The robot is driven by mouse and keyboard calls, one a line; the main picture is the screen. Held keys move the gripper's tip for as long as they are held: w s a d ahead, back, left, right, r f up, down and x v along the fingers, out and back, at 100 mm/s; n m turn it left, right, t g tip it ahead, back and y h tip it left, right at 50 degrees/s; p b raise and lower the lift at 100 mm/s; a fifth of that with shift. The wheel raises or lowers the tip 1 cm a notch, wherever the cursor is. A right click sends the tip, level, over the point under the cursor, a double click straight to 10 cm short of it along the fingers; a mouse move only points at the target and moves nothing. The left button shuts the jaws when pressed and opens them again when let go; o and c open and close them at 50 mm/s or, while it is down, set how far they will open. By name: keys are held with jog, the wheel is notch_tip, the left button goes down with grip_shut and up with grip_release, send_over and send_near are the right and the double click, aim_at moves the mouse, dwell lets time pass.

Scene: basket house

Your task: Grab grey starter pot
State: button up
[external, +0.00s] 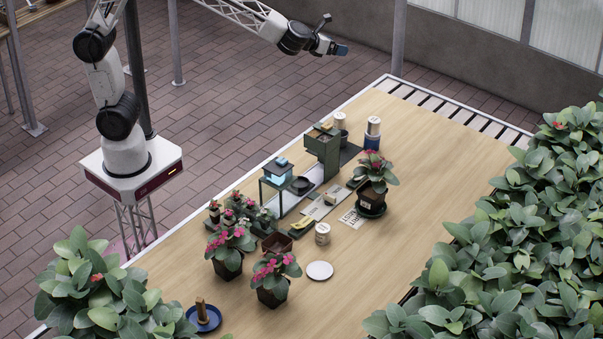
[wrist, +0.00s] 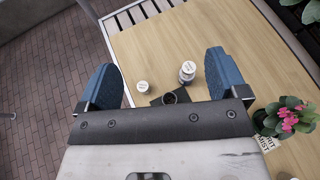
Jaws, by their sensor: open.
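My gripper (external: 340,50) is held high beyond the table's far left edge in the external view. In the wrist view its two blue fingers stand wide apart with nothing between them (wrist: 160,68). A small dark grey pot (external: 342,134) stands at the far end of the table's cluster, partly hidden behind a green box. It seems to be the round dark pot in the wrist view (wrist: 182,94), low between the fingers and well away from them, partly hidden by the gripper body. I cannot tell surely that it is the starter pot.
White-labelled cans (external: 373,128) stand beside the pot. A green box (external: 322,145), a small blue-topped stand (external: 277,172) and flowering pots (external: 272,280) crowd the left of the table. Dense foliage (external: 520,220) lines the right. The table's middle right (external: 430,160) is clear.

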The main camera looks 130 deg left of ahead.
jog(key=a+f+m, duration=0.1)
jog(key=a+f, duration=0.1)
send_over(346, 134)
jog(key=s+d, duration=0.2)
jog(key=d, duration=0.2)
notch_tip(346, 134, down, 28)
jog(key=f, duration=0.1)
jog(key=shift+w+f, duration=0.2)
jog(key=shift+f, duration=0.05)
jog(key=shift+f, duration=1.7)
jog(key=shift+f, duration=1.9)
jog(key=shift+x, duration=1.45)
